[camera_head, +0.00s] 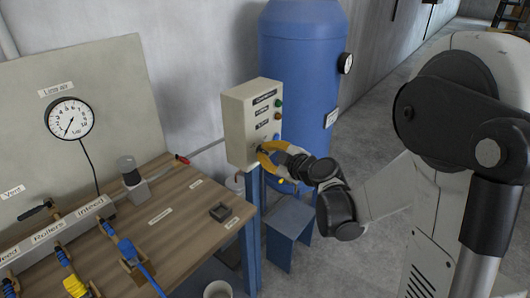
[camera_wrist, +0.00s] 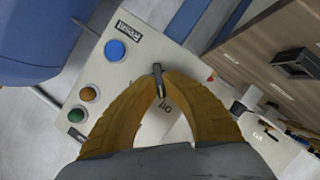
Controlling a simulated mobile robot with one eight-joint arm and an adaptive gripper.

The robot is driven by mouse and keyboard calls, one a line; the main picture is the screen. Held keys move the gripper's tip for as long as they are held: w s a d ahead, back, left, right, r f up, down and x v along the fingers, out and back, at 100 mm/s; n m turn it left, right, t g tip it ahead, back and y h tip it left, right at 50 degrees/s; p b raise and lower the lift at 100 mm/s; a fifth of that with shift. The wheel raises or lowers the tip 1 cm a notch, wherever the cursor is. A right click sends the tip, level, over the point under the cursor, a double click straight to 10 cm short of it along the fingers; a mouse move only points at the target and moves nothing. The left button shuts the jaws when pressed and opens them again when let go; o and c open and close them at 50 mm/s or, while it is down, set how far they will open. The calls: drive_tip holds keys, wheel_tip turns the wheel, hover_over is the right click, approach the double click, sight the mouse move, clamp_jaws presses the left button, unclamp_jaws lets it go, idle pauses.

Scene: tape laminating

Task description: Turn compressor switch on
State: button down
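The compressor control box (camera_head: 246,125) is a pale upright box on a blue post. Its switch (camera_wrist: 158,76) is a small dark lever on the box face, beside a small marking that looks like "I" and "O". My gripper (camera_head: 262,150) has yellow fingers and is at the lower part of the box face. In the wrist view, the fingertips (camera_wrist: 159,88) come together with the dark switch between them. The fingers partly hide the switch and the box face. Whether the switch is on or off cannot be told.
The box also bears a blue reset button (camera_wrist: 115,49), a green button (camera_wrist: 76,115) and an orange one (camera_wrist: 89,93). A blue tank (camera_head: 295,75) stands behind it. A wooden workbench (camera_head: 190,235) is at left, and a blue stool (camera_head: 288,215) stands below my gripper.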

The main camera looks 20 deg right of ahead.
drive_tip(key=shift+m, duration=0.3)
drive_tip(key=shift+w+d+m+g+y, duration=0.15)
drive_tip(key=shift+m+g+y, duration=0.8)
drive_tip(key=shift+m, duration=1)
drive_tip(key=shift+w+d+m+g+y, duration=0.1)
drive_tip(key=shift+m+g+y, duration=0.55)
drive_tip(key=shift+m+y, duration=1)
drive_tip(key=shift+w+d+m+g+y, duration=0.15)
drive_tip(key=shift+m+g+y, duration=0.6)
drive_tip(key=shift+m, duration=1.55)
drive_tip(key=shift+s, duration=0.1)
drive_tip(key=c, duration=1.5)
unclamp_jaws()
